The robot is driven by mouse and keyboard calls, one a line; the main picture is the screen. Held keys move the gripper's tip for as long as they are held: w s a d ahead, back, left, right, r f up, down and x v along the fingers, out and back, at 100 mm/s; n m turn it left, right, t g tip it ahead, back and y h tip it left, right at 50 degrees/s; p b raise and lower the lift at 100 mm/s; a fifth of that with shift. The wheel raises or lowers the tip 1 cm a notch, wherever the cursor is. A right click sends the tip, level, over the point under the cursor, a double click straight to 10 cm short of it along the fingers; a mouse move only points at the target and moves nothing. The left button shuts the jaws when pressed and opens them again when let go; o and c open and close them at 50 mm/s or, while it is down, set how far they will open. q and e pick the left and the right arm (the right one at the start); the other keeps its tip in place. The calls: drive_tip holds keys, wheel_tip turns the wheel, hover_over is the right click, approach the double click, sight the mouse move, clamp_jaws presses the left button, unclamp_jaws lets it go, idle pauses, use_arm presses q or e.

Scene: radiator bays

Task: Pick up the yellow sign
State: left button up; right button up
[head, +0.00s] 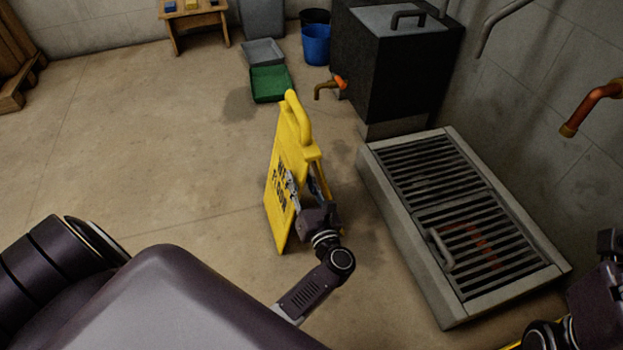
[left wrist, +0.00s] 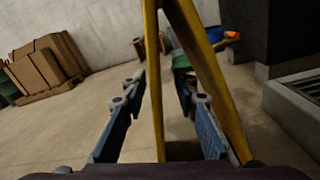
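The yellow sign (head: 284,165) is a folding A-frame with a loop handle on top and dark lettering. It appears to stand upright on the floor in the middle of the head view. My left gripper (head: 296,189) is at its side, at mid-height. In the left wrist view, one yellow panel of the sign (left wrist: 154,80) runs between the open fingers (left wrist: 165,125), with gaps on both sides. The other panel (left wrist: 209,80) slants down outside the right finger. Part of my right arm shows at the head view's right edge; its fingertips cannot be made out.
A raised floor grate (head: 432,276) with a pale curb lies right of the sign. Behind it stand a black tank (head: 390,75), a blue bucket (head: 316,45) and a green tray (head: 270,84). Pipes stick out from the right wall. The floor left of the sign is clear.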

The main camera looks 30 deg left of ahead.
sight(290, 159)
use_arm(q)
drive_tip(key=b+x, duration=0.2)
drive_tip(key=x, duration=0.5)
drive_tip(key=shift+a+r, duration=0.1)
drive_tip(key=shift+a, duration=0.35)
drive_tip(key=shift+c, duration=0.7)
clamp_jaws()
drive_tip(key=shift+w+r, duration=0.1)
drive_tip(key=shift+r, duration=0.05)
